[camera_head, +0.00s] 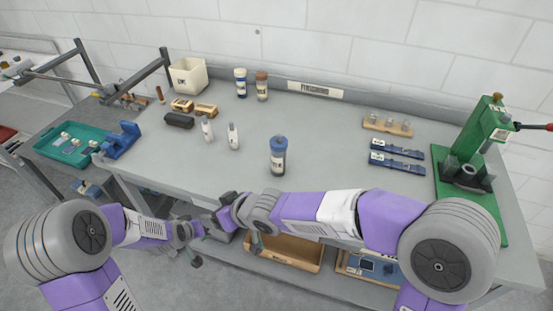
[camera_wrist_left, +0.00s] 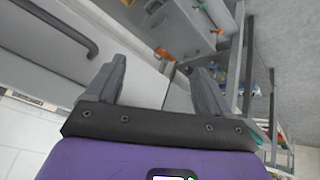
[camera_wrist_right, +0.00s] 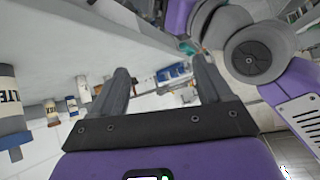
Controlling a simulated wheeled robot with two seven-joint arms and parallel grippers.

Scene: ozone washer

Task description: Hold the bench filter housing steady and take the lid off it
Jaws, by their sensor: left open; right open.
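My right gripper (camera_head: 217,208) is open and empty at the front edge, left of the housing and lower in the picture. It also shows open in the right wrist view (camera_wrist_right: 162,85). My left gripper (camera_head: 191,243) is low in front of the bench; the left wrist view shows it open and empty (camera_wrist_left: 160,80).
Two small white bottles (camera_head: 233,136) stand left of the housing. A green press (camera_head: 480,150) and blue holders (camera_head: 397,157) are at right.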

